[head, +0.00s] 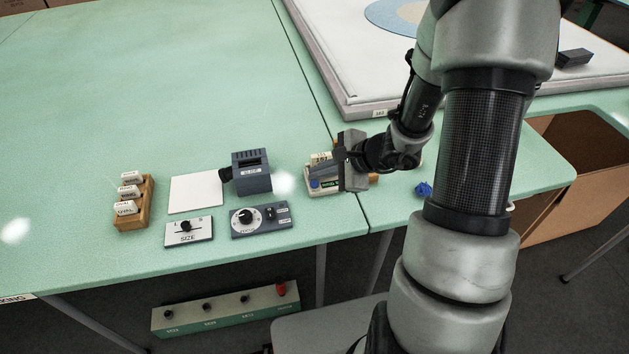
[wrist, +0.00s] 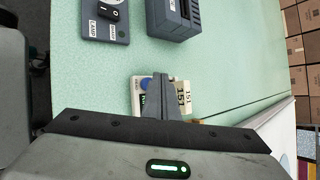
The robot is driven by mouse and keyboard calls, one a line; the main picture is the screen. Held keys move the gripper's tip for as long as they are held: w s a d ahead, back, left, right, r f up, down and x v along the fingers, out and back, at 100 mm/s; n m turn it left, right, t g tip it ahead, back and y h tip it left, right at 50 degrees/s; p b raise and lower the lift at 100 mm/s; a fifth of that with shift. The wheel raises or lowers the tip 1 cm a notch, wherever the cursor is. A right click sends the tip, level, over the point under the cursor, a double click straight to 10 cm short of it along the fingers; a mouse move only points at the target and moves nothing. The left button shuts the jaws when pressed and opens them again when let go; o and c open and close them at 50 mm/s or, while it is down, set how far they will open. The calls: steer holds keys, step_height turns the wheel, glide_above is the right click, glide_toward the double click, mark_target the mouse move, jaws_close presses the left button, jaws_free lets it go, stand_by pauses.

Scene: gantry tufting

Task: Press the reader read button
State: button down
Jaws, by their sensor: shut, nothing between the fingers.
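A cream tag marked 151 (wrist: 183,97) stands at the reader. My gripper (head: 340,154) is over the reader and hides part of it. In the wrist view my gripper's fingers (wrist: 159,80) are together with nothing between them. They cover the middle of the reader (wrist: 137,100), and the blue button (wrist: 145,84) shows just left of them. I cannot tell whether they touch it.
A dark blue slotted box (head: 252,182) and a dial panel (head: 247,219) stand left of the reader. Further left are a white sheet (head: 196,193), a size slider (head: 188,231) and a wooden tag rack (head: 146,203). Blue yarn (head: 424,189) lies to the right. The far left table is clear.

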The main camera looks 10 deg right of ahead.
steer(key=shift+r, duration=0.1)
steer(key=shift+r+p, duration=1.6)
steer(key=shift+r, duration=0.8)
steer(key=s+a+r+n+g+p, duration=0.1)
steer(key=s+a+r+n+p, duration=0.3)
steer(key=r, duration=0.6)
steer(key=s+a+r+n+g+p, duration=0.1)
steer(key=s+a+r+n, duration=0.4)
steer(key=r, duration=0.4)
steer(key=s+d+r+n+h+p, duration=0.2)
steer(key=s+d+r+n+h, duration=0.1)
steer(key=s+r, duration=0.3)
steer(key=s+d+r+n+h+p, duration=0.3)
steer(key=s+d+r+n, duration=0.2)
steer(key=s+r+n, duration=0.1)
steer(key=shift+s+r+n+t, duration=0.3)
steer(key=shift+s+r+t, duration=0.15)
steer(key=shift+r, duration=0.25)
